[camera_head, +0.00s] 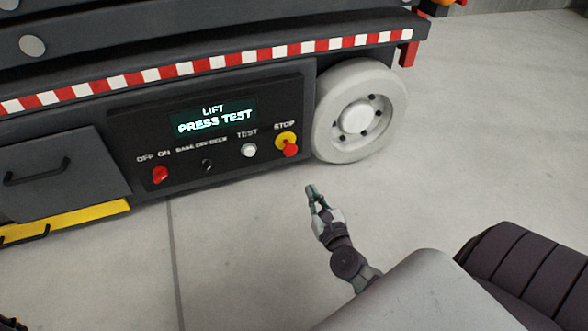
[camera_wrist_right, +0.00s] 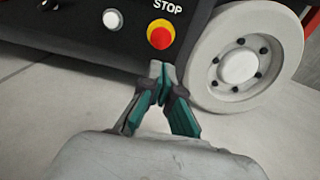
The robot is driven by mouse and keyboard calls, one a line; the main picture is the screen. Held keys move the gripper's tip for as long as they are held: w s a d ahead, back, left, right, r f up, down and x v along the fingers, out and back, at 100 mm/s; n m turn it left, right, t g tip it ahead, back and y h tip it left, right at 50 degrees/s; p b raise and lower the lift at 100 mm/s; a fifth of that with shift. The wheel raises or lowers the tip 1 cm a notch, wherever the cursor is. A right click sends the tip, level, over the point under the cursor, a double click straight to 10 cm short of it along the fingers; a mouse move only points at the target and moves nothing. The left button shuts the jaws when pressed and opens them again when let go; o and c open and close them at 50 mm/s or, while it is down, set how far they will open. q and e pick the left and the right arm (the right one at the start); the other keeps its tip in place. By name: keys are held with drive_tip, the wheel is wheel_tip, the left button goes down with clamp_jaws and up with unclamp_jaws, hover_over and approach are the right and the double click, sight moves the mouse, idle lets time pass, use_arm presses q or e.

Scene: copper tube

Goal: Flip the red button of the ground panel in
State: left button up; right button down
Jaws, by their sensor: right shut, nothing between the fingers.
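The ground panel (camera_head: 225,160) is a black plate low on the side of the lift, with a screen (camera_head: 214,117) reading "LIFT PRESS TEST". The red stop button (camera_head: 290,149) sticks out from a yellow collar under the label STOP; it also shows in the right wrist view (camera_wrist_right: 160,38). A red OFF/ON switch (camera_head: 160,174) is at the panel's left. My right gripper (camera_head: 310,188) is shut and empty, below and slightly right of the stop button, apart from it. In the right wrist view its fingertips (camera_wrist_right: 161,69) meet just below the button. My left gripper is not in view.
A white TEST button (camera_head: 249,150) and a small black key switch (camera_head: 207,165) sit left of the stop button. A pale wheel (camera_head: 358,112) stands right of the panel. A drawer with a yellow ledge (camera_head: 70,216) is at left. The grey floor (camera_head: 240,250) in front is clear.

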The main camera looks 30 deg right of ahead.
sight(292, 150)
idle(0.3)
drive_tip(key=b+x, duration=0.2)
drive_tip(key=x, duration=1.2)
drive_tip(key=shift+w, duration=0.1)
drive_tip(key=shift+w+r, duration=0.1)
drive_tip(key=shift+w, duration=0.2)
drive_tip(key=shift+w+d+b, duration=0.15)
drive_tip(key=shift+w+b, duration=0.15)
drive_tip(key=shift+w, duration=0.15)
drive_tip(key=shift+d+r, duration=0.1)
drive_tip(key=shift+d, duration=0.05)
drive_tip(key=shift+r, duration=0.2)
